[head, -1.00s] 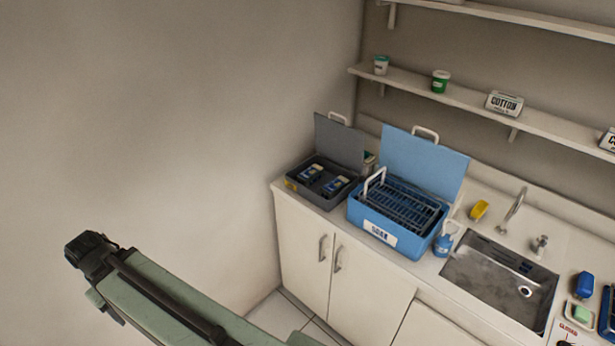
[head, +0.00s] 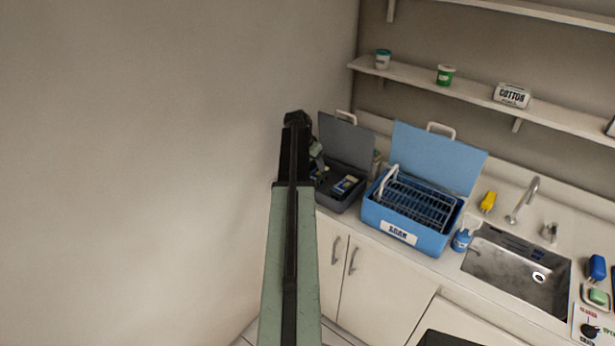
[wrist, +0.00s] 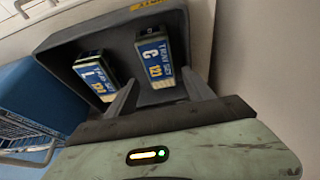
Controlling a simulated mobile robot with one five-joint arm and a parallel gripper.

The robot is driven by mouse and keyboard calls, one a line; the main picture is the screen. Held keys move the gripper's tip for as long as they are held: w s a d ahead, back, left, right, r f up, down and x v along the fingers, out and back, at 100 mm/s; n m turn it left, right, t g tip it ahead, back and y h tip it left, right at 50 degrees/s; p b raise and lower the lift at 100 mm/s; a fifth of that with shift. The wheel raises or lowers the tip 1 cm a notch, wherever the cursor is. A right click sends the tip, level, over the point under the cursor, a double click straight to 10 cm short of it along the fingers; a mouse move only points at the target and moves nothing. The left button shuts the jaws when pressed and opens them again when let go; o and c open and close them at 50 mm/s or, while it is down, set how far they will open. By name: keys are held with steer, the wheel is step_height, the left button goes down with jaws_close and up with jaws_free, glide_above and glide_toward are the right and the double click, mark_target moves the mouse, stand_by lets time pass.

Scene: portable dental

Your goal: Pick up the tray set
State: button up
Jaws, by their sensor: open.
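Two blue-and-white labelled tray sets lie side by side in the open grey case. In the wrist view one tray set (wrist: 97,76) is at the left and another, marked C (wrist: 154,52), is at the right. In the head view one tray set (head: 345,184) shows; the other is mostly hidden by my arm. The grey case (wrist: 62,42) has its lid up in the head view (head: 347,143). My gripper (wrist: 160,78) is open and empty over the case's near side, its fingers pointing at the C set. In the head view my arm mostly hides the gripper.
A blue bin (head: 380,213) with a wire rack (head: 420,204) and raised lid stands right of the case. A small blue bottle (head: 461,240) and sink (head: 515,272) are farther right. A wall (head: 180,150) is close on the left. Shelves hang behind.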

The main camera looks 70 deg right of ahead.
mark_target(317, 173)
steer(key=shift+b+x, duration=1.3)
steer(key=shift+x, duration=0.15)
steer(key=b+x, duration=0.5)
steer(key=shift+a+f, duration=0.15)
steer(key=shift+f, duration=0.05)
steer(key=shift+s+r, duration=0.1)
steer(key=shift+r, duration=0.1)
jaws_close()
